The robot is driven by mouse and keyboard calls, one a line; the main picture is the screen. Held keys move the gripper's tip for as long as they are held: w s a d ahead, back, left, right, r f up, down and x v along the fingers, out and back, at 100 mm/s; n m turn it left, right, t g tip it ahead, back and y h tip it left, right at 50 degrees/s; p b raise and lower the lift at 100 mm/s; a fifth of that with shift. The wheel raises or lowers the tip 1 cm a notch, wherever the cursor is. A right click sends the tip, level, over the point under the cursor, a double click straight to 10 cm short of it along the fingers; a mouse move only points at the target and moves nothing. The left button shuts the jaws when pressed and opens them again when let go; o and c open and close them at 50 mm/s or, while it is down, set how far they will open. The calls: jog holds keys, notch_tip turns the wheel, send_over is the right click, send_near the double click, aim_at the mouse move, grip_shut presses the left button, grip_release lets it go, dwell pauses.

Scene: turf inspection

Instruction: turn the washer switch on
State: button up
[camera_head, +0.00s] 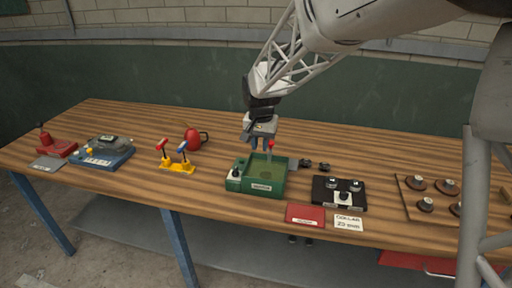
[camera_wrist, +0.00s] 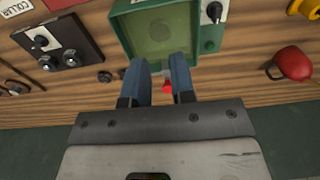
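The washer is a green box (camera_head: 262,185) with a label on its front, near the middle of the table. In the wrist view its green tray (camera_wrist: 125,25) is just beyond my fingers. A black knob with a light pointer (camera_head: 235,173) sits on its left end; it also shows in the wrist view (camera_wrist: 214,12). A red-tipped lever (camera_head: 271,144) stands at the box's back edge. My gripper (camera_head: 262,150) points down over the back of the box. Its two blue fingers (camera_wrist: 160,65) are apart, with the red tip showing between them. I cannot tell whether they touch it.
A black panel with several knobs (camera_head: 325,199), a red pad (camera_head: 306,215) and a collar card (camera_head: 348,223) lie right of the box. Two small dark pieces lie behind right.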

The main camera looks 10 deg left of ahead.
send_over(235, 169)
notch_tip(235, 169, down, 6)
jog(key=shift+r, duration=0.2)
jog(key=shift+f, duration=0.15)
jog(key=shift+f, duration=3.75)
grip_shut()
